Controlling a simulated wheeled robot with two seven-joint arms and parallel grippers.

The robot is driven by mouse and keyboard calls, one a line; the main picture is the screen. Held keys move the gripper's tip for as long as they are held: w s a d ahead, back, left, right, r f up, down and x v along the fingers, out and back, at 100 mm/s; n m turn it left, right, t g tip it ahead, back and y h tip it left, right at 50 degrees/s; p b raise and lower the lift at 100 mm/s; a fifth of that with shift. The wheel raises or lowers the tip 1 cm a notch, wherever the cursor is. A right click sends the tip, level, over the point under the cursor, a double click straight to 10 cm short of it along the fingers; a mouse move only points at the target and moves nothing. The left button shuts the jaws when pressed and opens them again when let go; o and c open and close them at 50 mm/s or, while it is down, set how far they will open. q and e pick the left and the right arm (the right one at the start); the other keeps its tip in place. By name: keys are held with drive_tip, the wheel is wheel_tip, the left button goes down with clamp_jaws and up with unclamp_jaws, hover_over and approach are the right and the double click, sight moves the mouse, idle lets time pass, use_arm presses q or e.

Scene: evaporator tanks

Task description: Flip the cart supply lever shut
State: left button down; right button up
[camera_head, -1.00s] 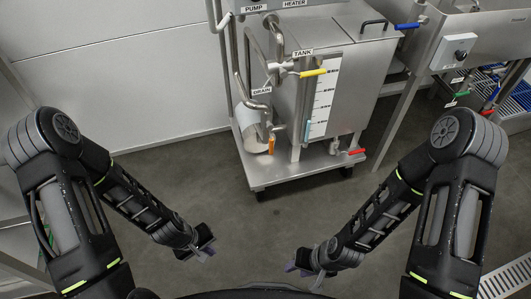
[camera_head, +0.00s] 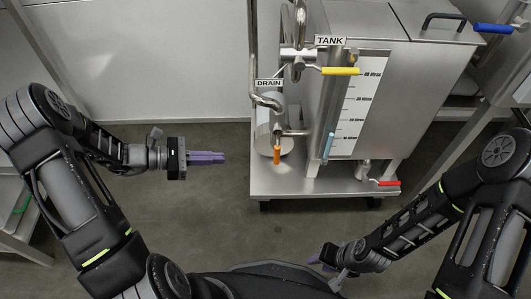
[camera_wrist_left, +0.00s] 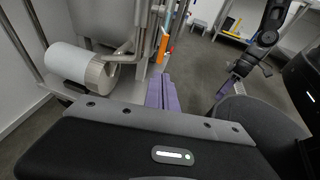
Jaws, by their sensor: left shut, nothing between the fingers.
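The steel tank cart carries several coloured levers; no label reading "cart supply" is visible, so I cannot tell which one it is. A yellow lever (camera_head: 340,71) lies horizontal beside the TANK label. An orange lever (camera_head: 277,154) and a light-blue lever (camera_head: 328,147) hang down. A red lever (camera_head: 388,183) lies horizontal low at the right. A blue lever (camera_head: 493,28) is at the upper right. My left gripper (camera_head: 222,158) is shut and empty, left of the cart and apart from it; its purple fingers also show in the left wrist view (camera_wrist_left: 161,92). My right gripper (camera_head: 316,258) is low in front, its opening unclear.
The cart's base shelf (camera_head: 325,183) sticks out below the levers. A white cylinder (camera_head: 264,133) stands under the DRAIN label, and also shows in the left wrist view (camera_wrist_left: 75,63). Pipes cross the cart's left side. The floor (camera_head: 215,205) left of the cart is clear.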

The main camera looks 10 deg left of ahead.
sight(277, 147)
use_arm(q)
drive_tip(key=shift+d+f, duration=0.15)
drive_tip(key=r+b+x, duration=0.1)
drive_tip(key=b+x, duration=0.3)
drive_tip(key=x, duration=0.9)
drive_tip(key=shift+w+d, duration=0.25)
drive_tip(key=shift+d, duration=0.15)
drive_tip(key=shift+d+f, duration=0.15)
drive_tip(key=shift+f, duration=0.1)
